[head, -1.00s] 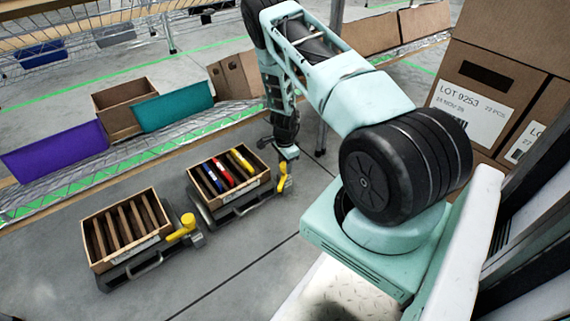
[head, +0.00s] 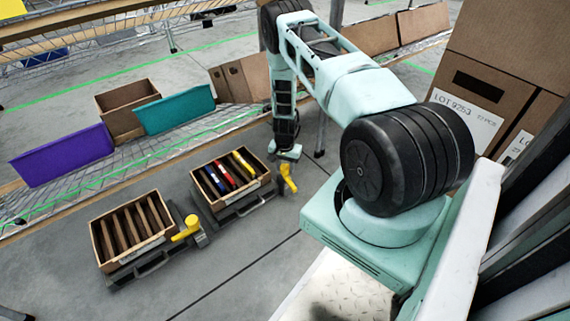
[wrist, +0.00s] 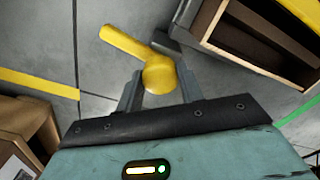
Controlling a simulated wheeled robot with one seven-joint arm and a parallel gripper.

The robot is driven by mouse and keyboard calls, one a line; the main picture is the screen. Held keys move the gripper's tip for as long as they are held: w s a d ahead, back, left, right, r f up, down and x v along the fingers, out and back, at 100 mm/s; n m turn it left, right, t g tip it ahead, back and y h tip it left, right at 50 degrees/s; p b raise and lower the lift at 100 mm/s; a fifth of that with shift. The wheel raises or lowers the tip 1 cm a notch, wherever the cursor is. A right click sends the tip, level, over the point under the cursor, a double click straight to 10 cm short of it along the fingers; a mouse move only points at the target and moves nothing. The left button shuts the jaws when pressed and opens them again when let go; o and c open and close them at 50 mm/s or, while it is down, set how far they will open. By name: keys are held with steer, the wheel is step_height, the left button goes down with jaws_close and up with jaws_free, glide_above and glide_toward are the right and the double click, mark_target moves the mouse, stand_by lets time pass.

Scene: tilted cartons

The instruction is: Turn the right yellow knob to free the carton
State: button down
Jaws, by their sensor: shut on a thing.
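The right yellow knob (head: 289,180) stands at the right end of the right carton's (head: 236,201) dark base. In the wrist view the knob (wrist: 125,42) shows a round hub with a handle pointing to the upper left. My gripper (head: 287,160) reaches down over it. In the wrist view my gripper (wrist: 159,88) has one finger on each side of the hub and is shut on it. The right carton is tilted and holds red, blue and yellow items; its wall (wrist: 213,20) shows at the upper right of the wrist view. Fingertip contact is partly hidden.
A left tilted carton (head: 137,253) with brown dividers has its own yellow knob (head: 186,228). Purple (head: 62,155) and teal (head: 175,109) bins sit on a rack behind. Stacked large cartons (head: 500,60) stand at the right. The floor in front is clear.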

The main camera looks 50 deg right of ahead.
steer(key=shift+n+p, duration=0.35)
steer(key=shift+n, duration=0.65)
steer(key=c, duration=0.9)
jaws_free()
steer(key=shift+r, duration=0.1)
step_height(320, 180, up, 17)
steer(key=p, duration=0.7)
steer(key=shift+r, duration=0.1)
